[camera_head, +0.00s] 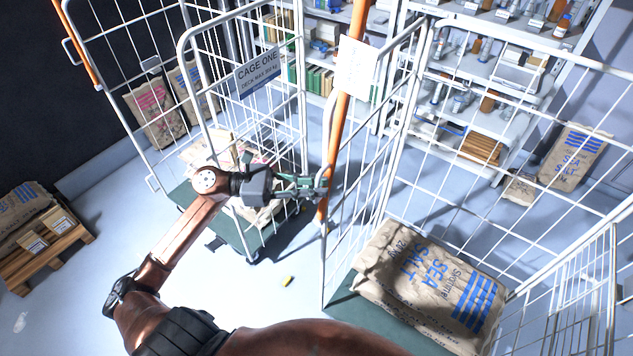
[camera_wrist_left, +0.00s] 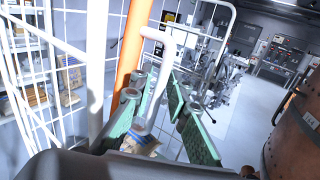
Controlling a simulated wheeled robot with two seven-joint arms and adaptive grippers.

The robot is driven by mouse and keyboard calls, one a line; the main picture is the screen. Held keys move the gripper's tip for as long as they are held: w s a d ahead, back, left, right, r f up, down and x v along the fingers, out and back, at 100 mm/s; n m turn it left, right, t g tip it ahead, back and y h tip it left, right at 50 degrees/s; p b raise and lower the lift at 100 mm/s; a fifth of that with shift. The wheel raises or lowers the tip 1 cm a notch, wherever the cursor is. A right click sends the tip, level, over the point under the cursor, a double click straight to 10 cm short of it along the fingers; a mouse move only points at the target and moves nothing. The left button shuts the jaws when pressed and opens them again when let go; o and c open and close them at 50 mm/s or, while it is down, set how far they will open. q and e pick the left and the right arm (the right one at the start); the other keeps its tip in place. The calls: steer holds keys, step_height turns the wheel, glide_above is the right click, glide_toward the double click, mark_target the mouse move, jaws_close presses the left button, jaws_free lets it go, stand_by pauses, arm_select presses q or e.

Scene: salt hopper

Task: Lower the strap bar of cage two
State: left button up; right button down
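Cage two is the white wire cage (camera_head: 448,22) on the right, with a paper sheet (camera_head: 357,68) on its near-left side. Its orange strap bar (camera_head: 345,115) stands steeply upright along that side; it also shows in the left wrist view (camera_wrist_left: 131,55). My left gripper (camera_head: 322,184) is at the lower part of this bar. In the left wrist view its green-padded fingers (camera_wrist_left: 160,115) are apart, with a white tube (camera_wrist_left: 155,85) showing between them. The orange bar passes beside and behind the left-hand finger there. I cannot tell whether a finger touches it. My right gripper is not in view.
Cage one, with its sign (camera_head: 258,72), stands to the left with sacks on its deck and another orange bar (camera_head: 75,45). A sea salt sack (camera_head: 430,285) lies in cage two. Shelves (camera_head: 470,55) stand behind. A small yellow object (camera_head: 287,281) lies on the open floor.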

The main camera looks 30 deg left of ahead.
arm_select(q)
steer(key=shift+w+d, duration=0.1)
steer(key=shift+c, duration=0.4)
jaws_close()
